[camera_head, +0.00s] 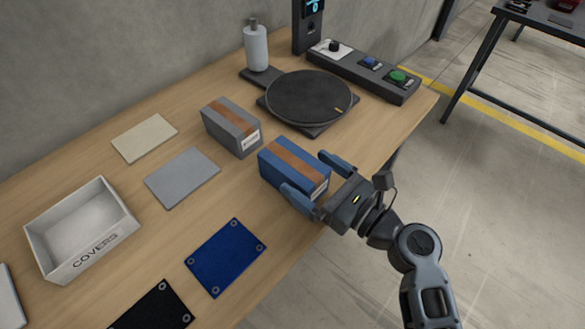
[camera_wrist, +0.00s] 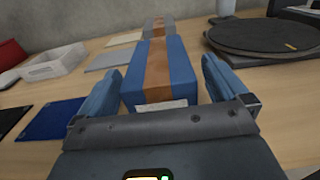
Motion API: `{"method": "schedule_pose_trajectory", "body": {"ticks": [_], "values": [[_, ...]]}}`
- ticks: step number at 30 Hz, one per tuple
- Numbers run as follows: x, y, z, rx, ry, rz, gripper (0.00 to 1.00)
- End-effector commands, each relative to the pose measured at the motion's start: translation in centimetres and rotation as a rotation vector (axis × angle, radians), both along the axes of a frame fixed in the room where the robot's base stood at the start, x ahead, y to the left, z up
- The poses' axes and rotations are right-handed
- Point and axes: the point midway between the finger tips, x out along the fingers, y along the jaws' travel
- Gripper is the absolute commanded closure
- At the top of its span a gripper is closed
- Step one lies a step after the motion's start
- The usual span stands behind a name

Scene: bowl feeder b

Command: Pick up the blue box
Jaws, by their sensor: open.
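The blue box (camera_head: 291,168), with an orange-brown stripe along its top and a white label on its near end, stands on the wooden table. In the wrist view the blue box (camera_wrist: 180,72) lies straight ahead. My gripper (camera_head: 318,176) is open at the box's near end, with one blue finger on each side of it. In the wrist view, gaps show between the box and both fingers of my gripper (camera_wrist: 160,92), the right one being wider. Whether either finger touches the box cannot be told from the head view.
A grey box (camera_head: 231,127) stands just behind the blue box. A round black turntable (camera_head: 308,96) is to the right. A blue mat (camera_head: 226,257), a grey plate (camera_head: 182,178) and a white COVERS tray (camera_head: 128,217) lie to the left. A control panel (camera_head: 365,76) is at the back.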

Motion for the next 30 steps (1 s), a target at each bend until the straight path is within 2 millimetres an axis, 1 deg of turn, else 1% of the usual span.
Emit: {"method": "schedule_pose_trajectory", "body": {"ticks": [1,3,6,9,15,30], "values": [[0.4,0.8,0.3,0.0,-0.001,0.003,0.0],[1.0,1.6,0.2,0.0,-0.001,0.003,0.0],[1.6,2.3,0.1,0.0,0.0,0.001,0.0],[1.9,2.6,0.1,-0.001,-0.001,0.001,0.0],[1.9,2.6,0.1,-0.001,-0.001,0.0,0.0],[1.9,2.6,0.1,-0.001,-0.001,0.0,0.48]]}}
